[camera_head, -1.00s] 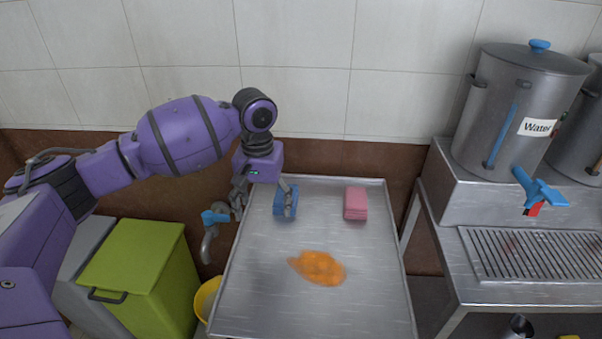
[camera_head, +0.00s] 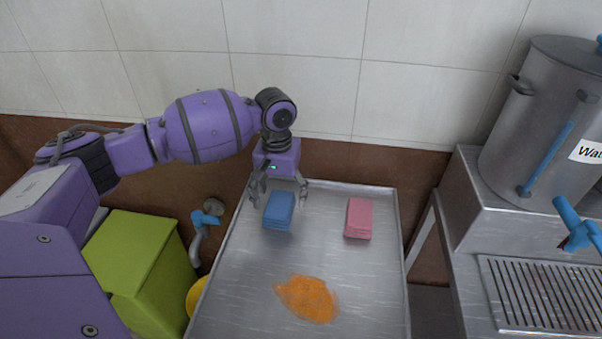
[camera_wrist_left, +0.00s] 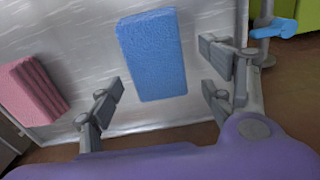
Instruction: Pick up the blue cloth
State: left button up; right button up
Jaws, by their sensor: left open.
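The blue cloth (camera_head: 279,211) is a folded stack lying on the back left of the metal tray table (camera_head: 235,265). It also shows in the left wrist view (camera_wrist_left: 152,55). My left gripper (camera_head: 279,197) points down at the cloth's far end, open and empty. In the left wrist view the fingers (camera_wrist_left: 163,85) stand apart, one on each side of the cloth's near end, with gaps on both sides. Whether the fingertips are down at cloth height I cannot tell. My right gripper is not in view.
A pink folded cloth (camera_head: 358,217) lies right of the blue one. An orange spill (camera_head: 308,298) is on the tray nearer me. A tap with a blue handle (camera_head: 203,220) and a green bin (camera_head: 140,262) are left. A steel counter with a pot (camera_head: 540,125) stands right.

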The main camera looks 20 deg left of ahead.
pick_arm(q)
jog(key=shift+f, duration=0.85)
jog(key=c, duration=1.2)
jog(key=shift+w+r, duration=0.1)
jog(key=shift+r, duration=0.4)
notch_tip(320, 180, up, 2)
jog(key=shift+r, duration=0.15)
jog(key=s+r, duration=0.1)
jog(key=r, duration=0.1)
jog(key=s+d+r+p, duration=0.1)
jog(key=s+r, duration=0.1)
jog(key=s+d+r, duration=0.1)
jog(key=s+r, duration=0.1)
jog(key=shift+s+r+p, duration=0.2)
jog(key=shift+r+p, duration=0.15)
jog(key=s+d+r, duration=0.1)
jog(key=s, duration=0.1)
jog(key=s+d+r, duration=0.1)
jog(key=s, duration=0.2)
jog(key=s+r+p, duration=0.1)
jog(key=s, duration=0.2)
jog(key=shift+d, duration=0.4)
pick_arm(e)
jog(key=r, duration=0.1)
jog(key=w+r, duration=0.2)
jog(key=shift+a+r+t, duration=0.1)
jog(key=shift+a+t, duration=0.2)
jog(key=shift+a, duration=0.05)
